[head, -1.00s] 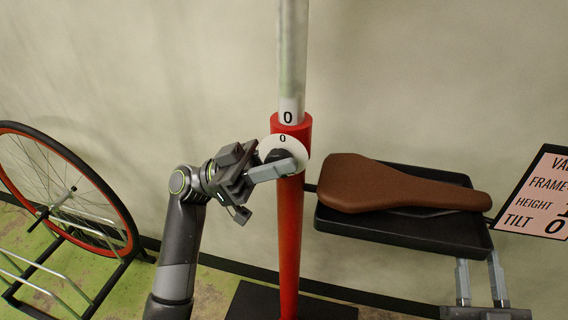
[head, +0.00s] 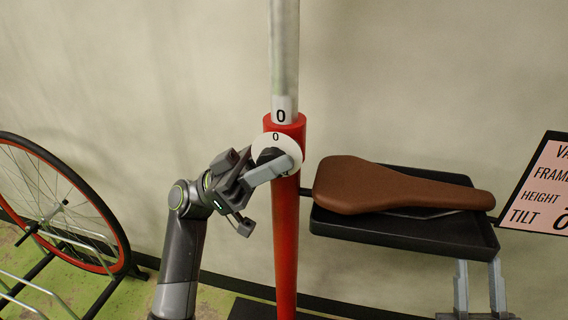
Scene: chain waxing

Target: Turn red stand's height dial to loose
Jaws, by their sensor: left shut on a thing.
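The red stand (head: 285,240) rises in the middle of the head view, with a grey post (head: 285,50) in its top marked "0". The height dial (head: 291,148) is a white disc with a dark knob on the stand's front near the top. A "0" shows at the disc's upper edge. My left gripper (head: 284,166) is shut on the dial's knob, its fingers covering the lower part of the dial. My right gripper (head: 478,290) shows only in part at the lower right, below the tray, apart from the stand; its fingers point up with a gap between them.
A brown saddle (head: 395,186) lies on a black tray (head: 345,229) right of the stand. A sign (head: 545,190) with height and tilt lines hangs at the right edge. A red-rimmed wheel (head: 118,215) stands in a rack at the left. The wall is behind.

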